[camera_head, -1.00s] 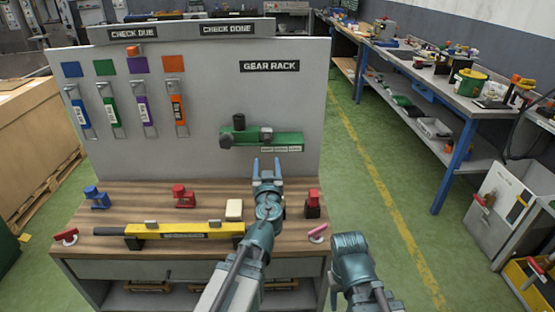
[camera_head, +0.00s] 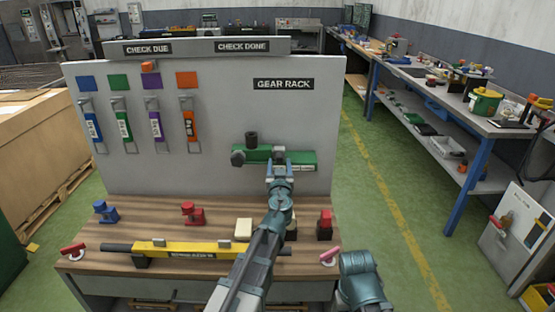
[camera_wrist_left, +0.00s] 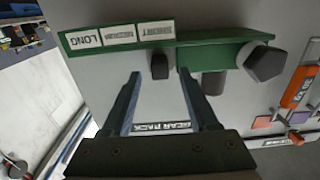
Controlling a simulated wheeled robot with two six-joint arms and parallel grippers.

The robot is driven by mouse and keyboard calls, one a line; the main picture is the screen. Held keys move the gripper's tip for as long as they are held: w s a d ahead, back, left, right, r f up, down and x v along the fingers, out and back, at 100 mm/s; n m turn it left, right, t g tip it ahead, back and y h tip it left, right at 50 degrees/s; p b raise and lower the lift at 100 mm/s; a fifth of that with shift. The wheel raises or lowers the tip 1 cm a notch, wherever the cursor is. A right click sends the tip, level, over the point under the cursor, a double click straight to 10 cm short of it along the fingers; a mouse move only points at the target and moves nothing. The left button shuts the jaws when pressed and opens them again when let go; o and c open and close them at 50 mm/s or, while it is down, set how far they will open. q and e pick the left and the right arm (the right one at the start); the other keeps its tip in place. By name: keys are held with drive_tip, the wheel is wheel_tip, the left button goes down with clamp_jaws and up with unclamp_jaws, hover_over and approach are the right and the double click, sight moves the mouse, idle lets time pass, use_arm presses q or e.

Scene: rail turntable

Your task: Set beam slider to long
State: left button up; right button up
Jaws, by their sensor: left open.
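The green beam device (camera_head: 301,160) is fixed to the grey board under the GEAR RACK sign. It also shows in the left wrist view (camera_wrist_left: 222,54), turned over, with labels LONG, MEDIUM and SHORT. Its dark slider knob (camera_wrist_left: 159,66) sits beside the SHORT label; it shows in the head view (camera_head: 279,155). My left gripper (camera_head: 279,170) is open in front of the knob. In the left wrist view the fingertips (camera_wrist_left: 160,76) lie to either side of the knob. I cannot tell whether they touch it.
A dark round knob (camera_head: 237,158) and a dark post (camera_head: 251,138) stand at the device's left end. Coloured tags hang on the board's left. Below, the wooden bench (camera_head: 130,230) carries a yellow bar tool (camera_head: 185,248), blue and red fixtures and a pale block (camera_head: 243,229).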

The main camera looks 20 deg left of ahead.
sight(279, 156)
use_arm(q)
drive_tip(key=shift+x, duration=1.45)
drive_tip(key=shift+c, duration=0.3)
clamp_jaws()
drive_tip(key=shift+d, duration=0.15)
